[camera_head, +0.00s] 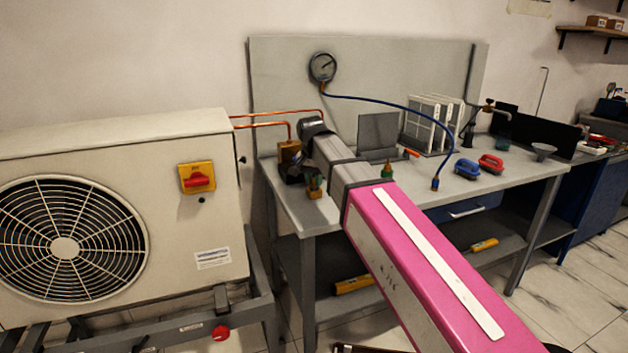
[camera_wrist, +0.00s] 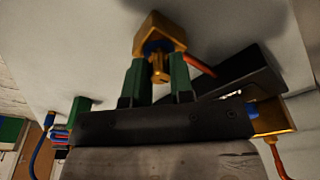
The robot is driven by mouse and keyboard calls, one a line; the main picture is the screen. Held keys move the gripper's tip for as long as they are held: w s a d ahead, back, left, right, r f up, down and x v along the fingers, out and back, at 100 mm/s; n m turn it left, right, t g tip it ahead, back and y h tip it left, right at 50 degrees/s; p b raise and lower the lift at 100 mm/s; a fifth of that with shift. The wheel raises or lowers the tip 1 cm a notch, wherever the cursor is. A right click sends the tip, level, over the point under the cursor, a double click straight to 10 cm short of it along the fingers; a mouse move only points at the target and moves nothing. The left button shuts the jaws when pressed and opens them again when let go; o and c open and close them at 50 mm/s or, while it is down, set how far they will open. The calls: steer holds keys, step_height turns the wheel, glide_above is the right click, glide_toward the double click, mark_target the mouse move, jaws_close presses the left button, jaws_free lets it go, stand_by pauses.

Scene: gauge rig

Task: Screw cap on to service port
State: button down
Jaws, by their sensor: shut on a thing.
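My gripper (camera_wrist: 159,80) has green fingers and is shut on a small brass piece, which I take to be the cap (camera_wrist: 159,70). A larger angular brass fitting (camera_wrist: 163,31) with a blue part sits directly beyond it. Whether the two touch or are threaded together I cannot tell. In the head view my arm reaches over the bench's left end, and its dark wrist hides most of the fingers. A brass fitting (camera_head: 314,187) shows beside the wrist there. A brass block (camera_head: 289,150) with a copper pipe stands just behind; it also shows at right in the wrist view (camera_wrist: 275,118).
The outdoor unit (camera_head: 215,155) with its fan stands left of the workbench (camera_head: 518,180). A gauge (camera_head: 322,67) with a blue hose (camera_head: 410,107) hangs on the back panel. A green-topped item (camera_head: 387,170) and blue (camera_head: 467,168) and red (camera_head: 491,163) items stand right of my arm.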

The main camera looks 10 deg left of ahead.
steer(key=m, duration=0.3)
steer(key=shift+w+d, duration=0.15)
steer(key=shift+m+h, duration=0.3)
steer(key=shift+m, duration=0.2)
steer(key=shift+m, duration=0.7)
steer(key=c, duration=1.1)
jaws_free()
steer(key=shift+d, duration=0.1)
steer(key=shift+c, duration=0.2)
steer(key=o, duration=0.6)
steer(key=shift+c, duration=0.2)
